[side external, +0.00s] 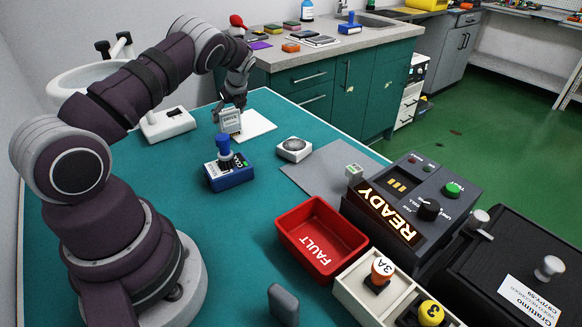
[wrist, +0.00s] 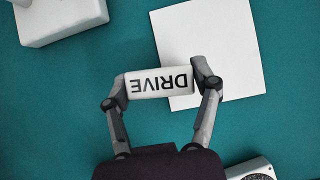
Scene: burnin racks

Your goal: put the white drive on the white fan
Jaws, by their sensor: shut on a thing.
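The white drive (wrist: 158,82), labelled DRIVE, is held between the two fingers of my gripper (wrist: 160,88), which is shut on it. In the side external view the drive (side external: 230,122) is upright in my gripper (side external: 231,103), by the left edge of a white sheet. I cannot tell whether it touches the table. The white fan (side external: 294,149), a low white box with a round grille, lies on the teal table to the right of the drive. A corner of the fan (wrist: 252,170) shows at the bottom right of the wrist view.
The white sheet (side external: 256,125) lies flat. A white device (side external: 167,125) stands left of the drive. A blue box with a blue knob (side external: 229,175) stands in front. A grey mat (side external: 325,172), red FAULT tray (side external: 322,226) and READY console (side external: 410,200) are to the right.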

